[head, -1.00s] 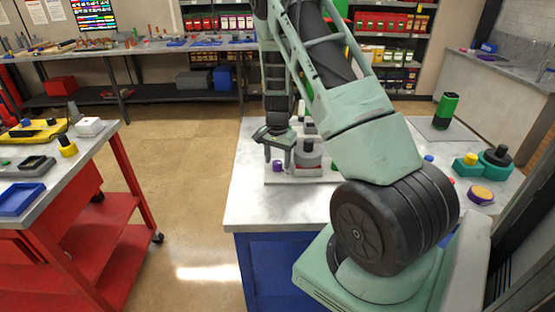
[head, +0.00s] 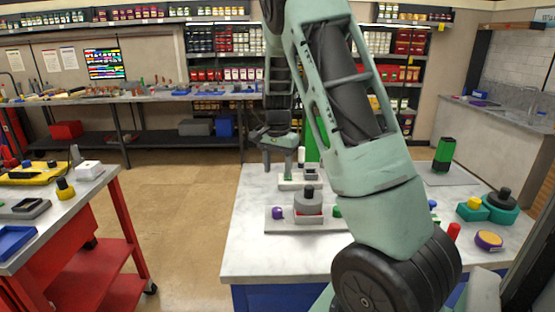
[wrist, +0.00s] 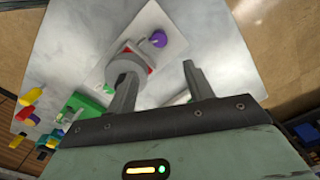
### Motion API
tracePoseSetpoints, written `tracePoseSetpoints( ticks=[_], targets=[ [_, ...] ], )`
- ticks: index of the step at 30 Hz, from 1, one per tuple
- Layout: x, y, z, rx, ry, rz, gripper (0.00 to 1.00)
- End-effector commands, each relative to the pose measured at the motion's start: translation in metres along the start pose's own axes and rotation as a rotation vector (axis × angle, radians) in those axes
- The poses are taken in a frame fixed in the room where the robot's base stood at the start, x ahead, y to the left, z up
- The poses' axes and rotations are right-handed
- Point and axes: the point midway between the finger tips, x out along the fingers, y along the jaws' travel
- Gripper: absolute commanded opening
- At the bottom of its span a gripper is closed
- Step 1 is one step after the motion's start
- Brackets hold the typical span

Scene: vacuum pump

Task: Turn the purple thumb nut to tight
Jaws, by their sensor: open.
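The purple thumb nut (head: 277,212) sits at the left end of a pale base plate (head: 273,225), beside a grey round pump body (head: 308,204). In the wrist view the purple nut (wrist: 158,39) shows beyond the fingertips, to the right of the grey body (wrist: 122,68). My gripper (head: 279,170) is open and empty, above the bench and apart from the nut. In the wrist view its two fingers (wrist: 156,72) are spread wide, and the left one overlaps the grey body. The nut's tightness cannot be read.
A second pale plate (head: 289,184) with small parts lies behind the pump plate. A green cylinder (head: 444,154), a teal unit (head: 487,208) and a purple-and-yellow disc (head: 489,240) stand at right. A red cart (head: 75,230) is at left. The bench's front left is clear.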

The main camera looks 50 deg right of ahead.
Motion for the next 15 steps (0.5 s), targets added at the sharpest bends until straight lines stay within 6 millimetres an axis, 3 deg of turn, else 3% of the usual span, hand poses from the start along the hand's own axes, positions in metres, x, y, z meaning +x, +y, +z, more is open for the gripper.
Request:
tracePoseSetpoints(
  ticks=[6,15],
  targets=[
    [-0.028,0.000,-0.001,0.000,0.002,-0.002,0.52],
    [-0.034,0.000,0.000,0.001,0.001,0.000,0.52]
  ],
)
